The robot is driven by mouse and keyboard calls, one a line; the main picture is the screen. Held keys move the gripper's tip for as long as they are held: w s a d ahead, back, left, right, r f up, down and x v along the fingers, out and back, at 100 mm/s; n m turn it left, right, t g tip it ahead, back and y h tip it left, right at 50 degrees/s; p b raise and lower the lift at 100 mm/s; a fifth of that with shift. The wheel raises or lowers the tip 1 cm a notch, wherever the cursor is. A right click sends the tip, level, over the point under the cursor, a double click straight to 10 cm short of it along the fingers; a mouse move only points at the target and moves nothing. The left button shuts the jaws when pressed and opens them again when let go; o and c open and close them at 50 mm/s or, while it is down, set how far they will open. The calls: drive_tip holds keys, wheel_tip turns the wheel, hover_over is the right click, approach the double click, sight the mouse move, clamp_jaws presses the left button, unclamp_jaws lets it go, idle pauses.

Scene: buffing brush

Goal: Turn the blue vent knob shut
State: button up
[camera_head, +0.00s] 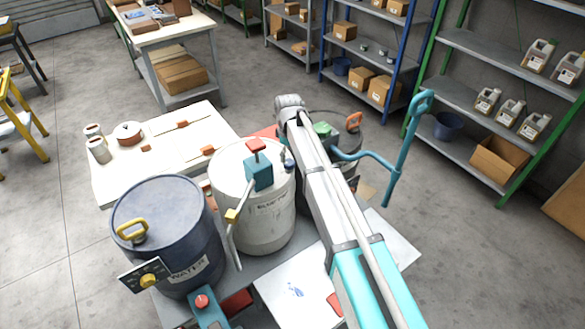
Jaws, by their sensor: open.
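A small dark blue knob (289,164) shows at the right rim of the white drum's top, right beside my arm; I take it to be the vent knob. It is partly hidden and too small to tell its turn. The white drum (270,222) also carries a teal block (259,174) with a red top and a pipe with a yellow part hanging down its front. My arm reaches from the lower right over the drum's right side to a grey joint at the back. My gripper is not visible; the arm's far end is hidden.
A blue drum (165,235) marked WATER stands at left. A dark drum (345,128) with a teal bent handle (392,165) stands behind my arm at right. A cream table (165,165) with small pots lies behind. Shelves line the back; open floor lies at far left and right.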

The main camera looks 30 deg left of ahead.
sight(289, 162)
drive_tip(key=shift+f+b, duration=1.9)
drive_tip(key=shift+f, duration=0.3)
drive_tip(key=shift+c, duration=0.3)
